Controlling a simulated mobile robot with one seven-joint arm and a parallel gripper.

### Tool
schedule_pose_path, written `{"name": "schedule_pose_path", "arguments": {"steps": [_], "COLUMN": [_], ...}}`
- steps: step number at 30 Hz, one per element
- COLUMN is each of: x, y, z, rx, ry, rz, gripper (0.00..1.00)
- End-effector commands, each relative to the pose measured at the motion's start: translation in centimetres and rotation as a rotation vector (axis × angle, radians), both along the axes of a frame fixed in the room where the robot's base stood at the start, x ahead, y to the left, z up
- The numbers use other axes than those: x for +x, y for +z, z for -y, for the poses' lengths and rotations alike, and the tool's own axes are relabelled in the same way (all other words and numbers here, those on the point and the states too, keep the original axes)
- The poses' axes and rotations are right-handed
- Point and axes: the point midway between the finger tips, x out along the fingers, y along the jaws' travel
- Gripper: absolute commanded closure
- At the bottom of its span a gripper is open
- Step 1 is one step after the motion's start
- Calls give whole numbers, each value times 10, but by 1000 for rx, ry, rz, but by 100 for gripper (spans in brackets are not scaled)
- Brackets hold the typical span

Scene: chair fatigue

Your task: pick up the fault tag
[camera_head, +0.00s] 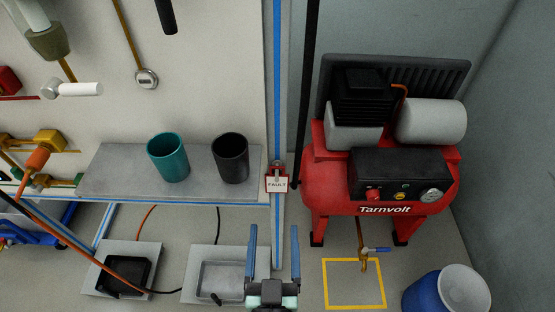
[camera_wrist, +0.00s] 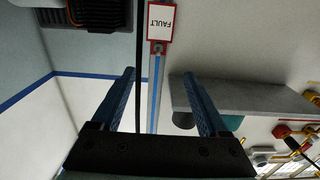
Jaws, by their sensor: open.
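The fault tag (camera_head: 277,184) is a small white card with a red border and the word FAULT. It hangs on the blue-striped upright post, at the right end of the grey shelf. In the wrist view the tag (camera_wrist: 161,21) appears upside down at the top, beyond my fingertips. My gripper (camera_head: 272,232) is open and empty, below the tag in the head view. Its two blue fingers (camera_wrist: 160,75) are spread apart in the wrist view, with the post between them in the picture. Nothing hides the tag's face.
A grey shelf (camera_head: 105,172) holds a teal cup (camera_head: 168,158) and a black cup (camera_head: 230,158). A red Tarnvolt compressor (camera_head: 325,192) stands right of the post. Two trays (camera_head: 124,268) (camera_head: 217,277) lie below the shelf. A blue bin (camera_head: 425,293) stands lower right, near a yellow floor square (camera_head: 327,285).

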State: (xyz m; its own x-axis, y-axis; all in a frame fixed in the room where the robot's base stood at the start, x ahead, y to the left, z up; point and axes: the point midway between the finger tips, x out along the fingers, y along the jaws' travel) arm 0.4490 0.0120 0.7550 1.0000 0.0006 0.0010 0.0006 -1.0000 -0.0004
Motion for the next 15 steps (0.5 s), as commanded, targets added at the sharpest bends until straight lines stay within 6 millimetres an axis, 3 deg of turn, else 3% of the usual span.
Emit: {"name": "schedule_pose_path", "arguments": {"steps": [5,15], "x": [11,66], "y": [-2,-1], "z": [0,1], "rx": [-1,1], "ry": [-2,-2], "rz": [-2,0], "gripper": [22,22]}}
